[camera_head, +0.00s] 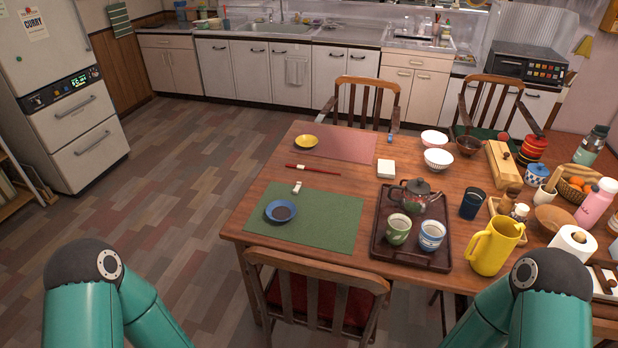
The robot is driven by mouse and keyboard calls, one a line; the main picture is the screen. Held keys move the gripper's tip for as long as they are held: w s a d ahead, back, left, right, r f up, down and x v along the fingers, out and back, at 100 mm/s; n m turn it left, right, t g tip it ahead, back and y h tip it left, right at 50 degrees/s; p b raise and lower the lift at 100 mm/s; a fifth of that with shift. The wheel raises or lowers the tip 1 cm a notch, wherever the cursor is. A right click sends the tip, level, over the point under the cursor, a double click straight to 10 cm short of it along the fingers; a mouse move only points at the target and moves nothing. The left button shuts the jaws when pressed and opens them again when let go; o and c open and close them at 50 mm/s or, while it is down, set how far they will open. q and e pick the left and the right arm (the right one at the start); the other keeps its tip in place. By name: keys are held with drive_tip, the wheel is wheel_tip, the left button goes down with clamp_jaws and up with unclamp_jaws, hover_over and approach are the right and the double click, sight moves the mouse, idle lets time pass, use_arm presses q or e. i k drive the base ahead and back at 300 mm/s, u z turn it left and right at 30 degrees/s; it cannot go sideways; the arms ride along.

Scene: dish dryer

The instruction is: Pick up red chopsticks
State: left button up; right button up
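The red chopsticks (318,170) lie on the bare wooden table between the pink placemat and the green placemat. They look thin and close together, with one end near a small white piece (297,187), perhaps a chopstick rest, on the green mat's edge. Neither gripper is in view. Only teal links of my two arms show at the bottom left and bottom right, well in front of the table and apart from the chopsticks.
A dark tray (381,249) holds a teapot and cups. A chair (315,275) stands at the near edge. Floor left is clear.

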sight(300, 167)
drive_tip(key=u, duration=1.35)
drive_tip(key=i, duration=5.2)
drive_tip(key=z, duration=3.2)
